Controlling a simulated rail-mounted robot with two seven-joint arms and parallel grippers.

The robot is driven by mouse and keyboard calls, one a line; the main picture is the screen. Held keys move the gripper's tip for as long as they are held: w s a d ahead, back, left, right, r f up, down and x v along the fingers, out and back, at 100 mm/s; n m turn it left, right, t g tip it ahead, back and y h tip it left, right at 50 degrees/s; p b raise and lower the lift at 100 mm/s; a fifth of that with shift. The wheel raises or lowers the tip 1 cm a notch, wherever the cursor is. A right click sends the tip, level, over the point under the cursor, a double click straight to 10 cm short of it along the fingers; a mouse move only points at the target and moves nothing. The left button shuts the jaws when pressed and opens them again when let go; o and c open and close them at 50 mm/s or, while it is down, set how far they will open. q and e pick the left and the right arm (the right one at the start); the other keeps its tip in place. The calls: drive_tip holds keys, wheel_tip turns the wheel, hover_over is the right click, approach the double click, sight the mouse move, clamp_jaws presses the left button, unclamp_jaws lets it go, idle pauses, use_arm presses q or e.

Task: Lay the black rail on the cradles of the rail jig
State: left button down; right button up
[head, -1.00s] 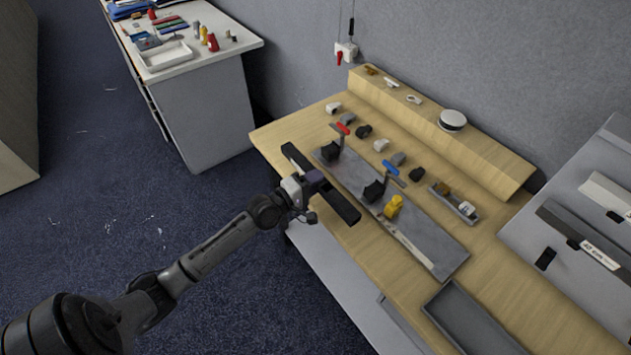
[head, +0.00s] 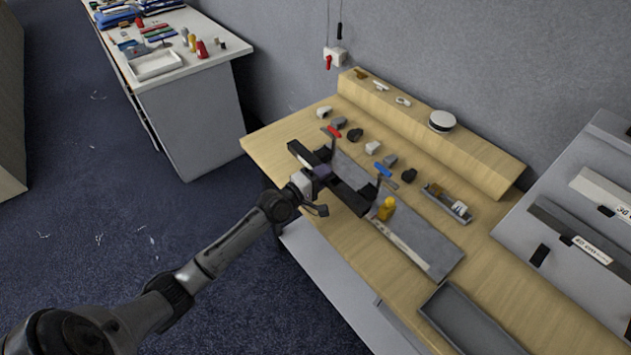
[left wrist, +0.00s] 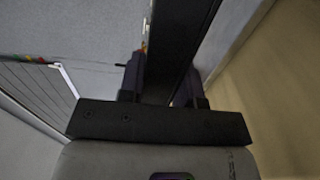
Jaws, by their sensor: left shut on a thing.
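My left gripper (head: 321,172) is shut on the black rail (head: 350,196), gripping it near its middle. In the left wrist view the rail (left wrist: 180,40) runs between the two fingers (left wrist: 160,88). The rail jig (head: 422,240) is a grey plate on the wooden table, with a red-handled and a blue-handled clamp and a yellow piece (head: 386,208). The rail lies across the jig's far-left part in the head view and covers most of the dark cradles. I cannot tell whether it touches them. My right gripper is not in view.
Several small grey, white and black blocks (head: 373,147) sit behind the jig. A small tray (head: 436,204) holds parts, and an empty grey tray (head: 468,318) lies at the front right. A raised wooden shelf (head: 420,130) runs along the back.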

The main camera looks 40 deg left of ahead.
use_arm(q)
drive_tip(key=shift+w+d+b, duration=0.2)
drive_tip(key=shift+w+b, duration=0.4)
drive_tip(key=shift+w, duration=1.05)
drive_tip(key=shift+w+d+b, duration=0.2)
drive_tip(key=shift+w+b, duration=0.35)
drive_tip(key=shift+w, duration=1.4)
drive_tip(key=shift+d, duration=0.1)
drive_tip(key=shift+w+f+b, duration=0.1)
drive_tip(key=shift+f+b, duration=0.45)
drive_tip(key=c, duration=0.7)
unclamp_jaws()
drive_tip(key=shift+c, duration=0.2)
drive_tip(key=s, duration=0.4)
drive_tip(key=s+a+p, duration=0.1)
drive_tip(key=s, duration=0.8)
drive_tip(key=shift+s+a+p, duration=0.35)
drive_tip(key=shift+s, duration=0.05)
